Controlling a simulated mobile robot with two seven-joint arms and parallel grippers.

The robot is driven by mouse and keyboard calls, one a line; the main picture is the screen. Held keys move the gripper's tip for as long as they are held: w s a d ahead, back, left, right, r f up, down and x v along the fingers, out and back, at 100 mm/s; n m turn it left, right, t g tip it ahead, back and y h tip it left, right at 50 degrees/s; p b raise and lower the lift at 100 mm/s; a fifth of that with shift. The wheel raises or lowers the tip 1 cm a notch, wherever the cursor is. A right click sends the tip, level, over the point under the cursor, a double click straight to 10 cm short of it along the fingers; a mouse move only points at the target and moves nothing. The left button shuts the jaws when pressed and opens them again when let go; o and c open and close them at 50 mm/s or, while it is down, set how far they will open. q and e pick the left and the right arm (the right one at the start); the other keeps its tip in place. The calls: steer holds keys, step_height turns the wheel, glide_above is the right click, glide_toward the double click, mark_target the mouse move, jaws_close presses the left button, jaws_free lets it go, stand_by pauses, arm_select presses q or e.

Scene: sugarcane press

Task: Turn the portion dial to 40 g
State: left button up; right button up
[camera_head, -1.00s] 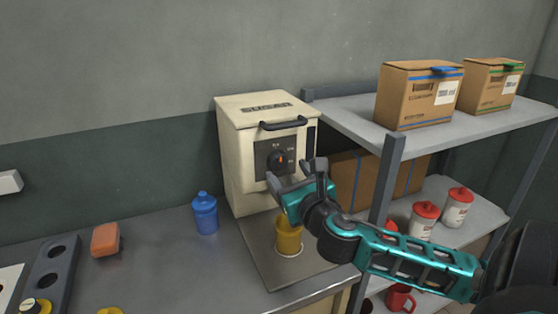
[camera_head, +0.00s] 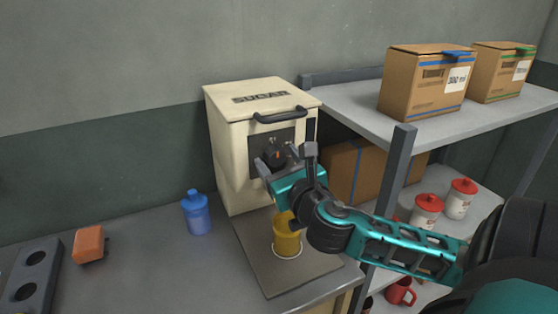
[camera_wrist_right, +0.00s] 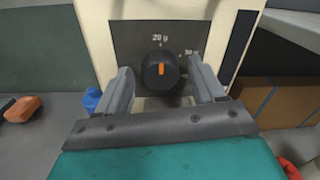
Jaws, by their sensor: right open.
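The portion dial (camera_wrist_right: 160,70) is a black knob with an orange mark on the dark panel (camera_wrist_right: 185,32) of the cream sugar dispenser (camera_head: 232,150). In the right wrist view the mark points up toward the "20 g" label, and another label to its right is partly hidden by a finger. In the head view the dial (camera_head: 272,155) shows just beyond the fingers. My right gripper (camera_head: 287,160) is open in front of the dial, with one finger on each side of it. I cannot tell whether a finger touches it. My left gripper is not in view.
A yellow cup (camera_head: 287,240) stands on the dispenser's base plate (camera_head: 262,268), below my right gripper. A blue bottle (camera_head: 195,215) stands left of the dispenser. A metal shelf (camera_head: 375,110) with cardboard boxes (camera_head: 425,82) and red-lidded jars (camera_head: 427,208) is close on the right.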

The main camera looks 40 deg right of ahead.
steer(key=shift+c, duration=0.5)
steer(key=c, duration=1)
steer(key=shift+o, duration=0.2)
